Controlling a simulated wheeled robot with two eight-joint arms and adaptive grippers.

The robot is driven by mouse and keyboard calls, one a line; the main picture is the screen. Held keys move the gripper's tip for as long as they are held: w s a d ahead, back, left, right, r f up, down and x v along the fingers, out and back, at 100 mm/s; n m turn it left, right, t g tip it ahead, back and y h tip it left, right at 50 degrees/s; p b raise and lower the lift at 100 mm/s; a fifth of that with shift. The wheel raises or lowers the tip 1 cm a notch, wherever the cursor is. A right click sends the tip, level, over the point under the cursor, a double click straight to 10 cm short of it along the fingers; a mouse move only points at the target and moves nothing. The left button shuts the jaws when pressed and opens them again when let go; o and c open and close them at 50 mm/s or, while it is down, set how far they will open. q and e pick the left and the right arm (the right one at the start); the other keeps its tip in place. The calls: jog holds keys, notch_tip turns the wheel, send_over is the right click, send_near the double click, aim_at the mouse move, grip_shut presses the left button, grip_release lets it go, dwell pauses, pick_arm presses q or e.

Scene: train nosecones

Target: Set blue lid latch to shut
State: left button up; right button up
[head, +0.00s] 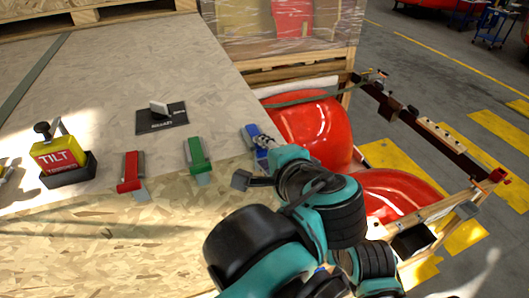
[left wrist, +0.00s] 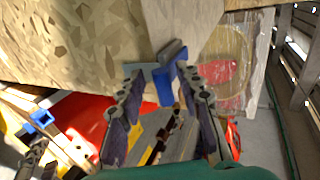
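The blue lid latch (head: 251,132) sits at the right end of the crate lid's front edge, partly hidden by my left gripper (head: 252,166). In the left wrist view the latch's blue part (left wrist: 164,86) lies between the two fingers, with a grey metal piece beside it. My left gripper (left wrist: 162,76) is open there, one finger on each side of the latch. I cannot tell whether either finger touches it. My right gripper is not clearly seen in either view.
A green latch (head: 197,155) and a red latch (head: 131,171) sit along the same edge. A yellow tilt indicator (head: 60,158) and a black plate with a light lever (head: 161,116) are on the lid (head: 100,85). Red nosecones (head: 312,128) lie beyond the crate's right side.

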pick_arm(q)
jog(key=v, duration=1.2)
